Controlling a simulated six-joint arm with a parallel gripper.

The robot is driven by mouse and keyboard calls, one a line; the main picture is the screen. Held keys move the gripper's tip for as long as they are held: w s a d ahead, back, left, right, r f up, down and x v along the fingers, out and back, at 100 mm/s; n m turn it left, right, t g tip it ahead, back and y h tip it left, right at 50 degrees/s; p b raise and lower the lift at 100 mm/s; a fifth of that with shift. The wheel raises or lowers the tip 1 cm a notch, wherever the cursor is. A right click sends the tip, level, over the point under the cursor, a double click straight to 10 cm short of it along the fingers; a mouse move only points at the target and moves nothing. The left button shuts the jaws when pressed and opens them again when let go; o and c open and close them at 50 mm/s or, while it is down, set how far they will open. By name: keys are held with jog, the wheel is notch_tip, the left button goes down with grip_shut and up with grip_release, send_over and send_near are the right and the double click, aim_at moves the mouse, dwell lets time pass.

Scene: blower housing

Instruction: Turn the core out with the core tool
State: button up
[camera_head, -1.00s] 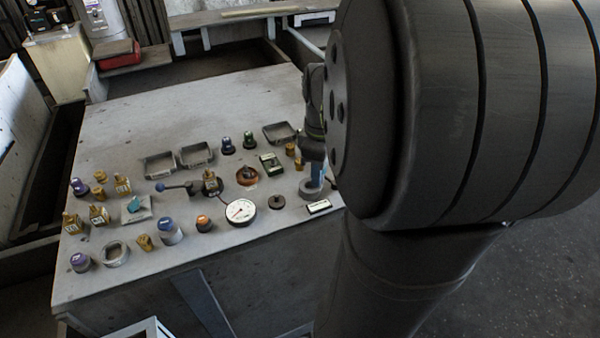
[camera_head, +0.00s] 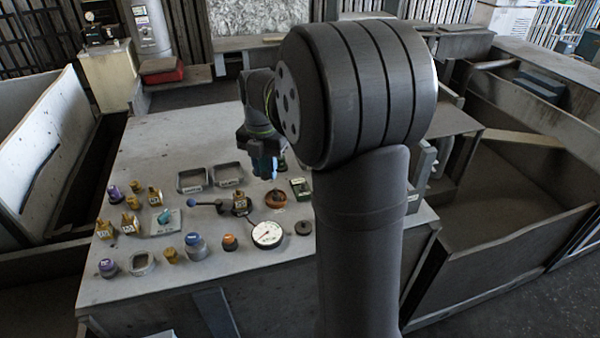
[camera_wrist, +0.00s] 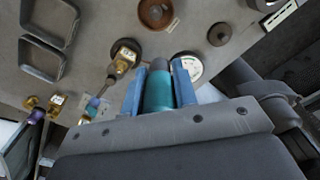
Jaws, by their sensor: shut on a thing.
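My gripper (camera_head: 265,174) is above the table, near the orange-brown dish. In the wrist view its two blue fingers (camera_wrist: 159,72) are shut on a teal cylinder with a grey end (camera_wrist: 159,93), which looks like the core tool. A brass valve fitting (camera_head: 240,203) stands in a dark round base, with a blue-knobbed lever (camera_head: 205,203) at its left. It also shows in the wrist view (camera_wrist: 123,60), beyond the fingers and to their left. The tool is apart from it. I cannot make out a core inside the fitting.
A white dial gauge (camera_head: 267,234) stands right of the fitting, with the orange-brown dish (camera_head: 276,198) behind. Two grey trays (camera_head: 228,174) lie farther back. Brass fittings, capped jars and a plate with a teal piece (camera_head: 165,222) crowd the left. The table's back left is clear.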

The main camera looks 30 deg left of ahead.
aim_at(238, 189)
jog(key=s+a+n, duration=0.1)
jog(key=a+n, duration=0.1)
jog(key=s+a+n, duration=0.1)
jog(key=a, duration=0.2)
jog(key=s+a+n, duration=0.1)
jog(key=a+n, duration=0.1)
jog(key=shift+a+f+n, duration=0.2)
jog(key=shift+f+n, duration=0.1)
jog(key=shift+f, duration=0.1)
jog(key=m, duration=0.4)
jog(key=shift+m, duration=0.3)
jog(key=m, duration=1.1)
jog(key=shift+d, duration=0.1)
jog(key=m, duration=0.5)
jog(key=shift+f+m, duration=0.3)
jog(key=shift+f, duration=1.2)
jog(key=shift+f, duration=0.25)
jog(key=shift+f, duration=0.25)
jog(key=shift+f, duration=1)
